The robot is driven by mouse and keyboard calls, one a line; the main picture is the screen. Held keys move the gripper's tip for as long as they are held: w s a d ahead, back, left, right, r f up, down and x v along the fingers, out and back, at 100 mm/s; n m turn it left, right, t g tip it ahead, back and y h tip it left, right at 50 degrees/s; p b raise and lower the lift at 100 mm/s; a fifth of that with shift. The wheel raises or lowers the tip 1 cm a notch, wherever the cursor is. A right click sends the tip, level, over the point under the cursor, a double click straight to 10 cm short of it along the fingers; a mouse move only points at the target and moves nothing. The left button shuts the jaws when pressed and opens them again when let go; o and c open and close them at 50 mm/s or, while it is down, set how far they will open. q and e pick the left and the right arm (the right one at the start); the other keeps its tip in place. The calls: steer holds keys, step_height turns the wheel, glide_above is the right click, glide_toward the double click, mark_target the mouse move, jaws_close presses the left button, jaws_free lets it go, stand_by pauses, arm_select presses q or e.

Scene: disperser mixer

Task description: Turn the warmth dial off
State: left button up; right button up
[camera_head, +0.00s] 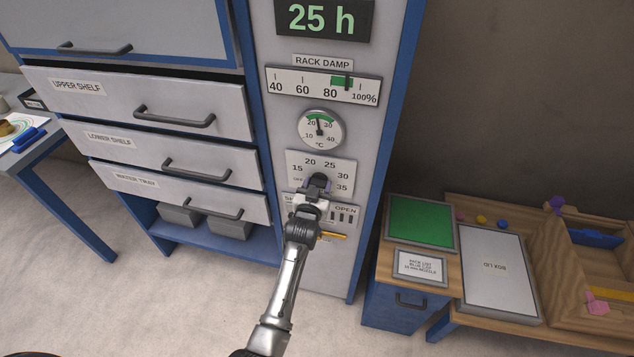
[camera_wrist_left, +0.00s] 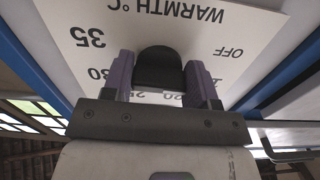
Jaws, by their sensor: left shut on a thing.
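The warmth dial is a black knob on a white plate (camera_head: 338,165) marked OFF and 15 to 35, low on the grey panel. In the left wrist view the dial (camera_wrist_left: 160,66) shows upside down under the words WARMTH °C. My left gripper (camera_head: 317,190) is at the dial, and in the left wrist view its purple fingers (camera_wrist_left: 161,80) stand on both sides of the knob, shut on it. The gripper hides part of the dial, and I cannot tell which mark it points to. My right gripper is not in view.
A round °C gauge (camera_head: 322,130) above the dial has its needle near 20. Below is a vent slider plate (camera_head: 345,214) marked OPEN, with a yellow-orange lever (camera_head: 332,236). Handled drawers (camera_head: 170,147) are left; a wooden bench (camera_head: 480,205) with a green panel is right.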

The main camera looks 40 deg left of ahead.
arm_select(q)
steer(key=n+p, duration=0.1)
steer(key=n, duration=0.2)
steer(key=shift+d+r+p, duration=0.1)
steer(key=shift+r+p, duration=0.05)
steer(key=shift+p, duration=0.15)
steer(key=shift+n+p, duration=0.4)
steer(key=shift+n, duration=0.5)
steer(key=shift+w+n, duration=0.1)
steer(key=shift+n, duration=0.2)
steer(key=o, duration=0.9)
